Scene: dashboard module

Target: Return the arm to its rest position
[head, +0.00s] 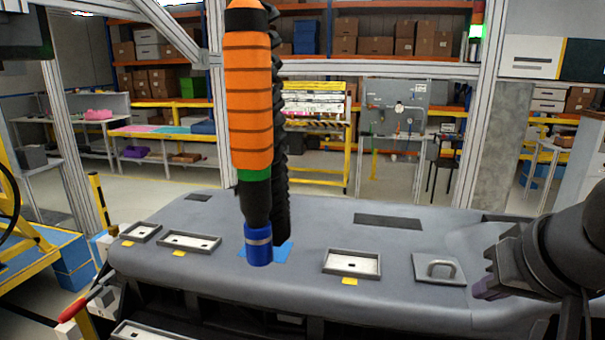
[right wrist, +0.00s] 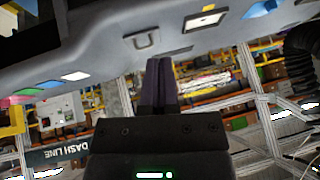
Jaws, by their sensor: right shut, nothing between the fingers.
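My right gripper (head: 487,284) is at the right of the head view, beside the right end of the grey dashboard (head: 300,215). Its dark fingers are shut and hold nothing; in the right wrist view they show together in the middle (right wrist: 161,82). The gripper appears apart from the square plate with a raised handle (head: 438,269), which lies to its left on the dashboard. In the right wrist view the dashboard (right wrist: 100,50) runs across the top, with the handle (right wrist: 141,40) just above the fingers. My left gripper is not seen.
An orange tool with a blue tip (head: 258,244) hangs upright over the dashboard's middle, beside a black ribbed hose (head: 280,170). Shallow trays (head: 352,263) with yellow tags line the front edge. Metal posts (head: 486,120) frame the station. Open floor and shelves lie behind.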

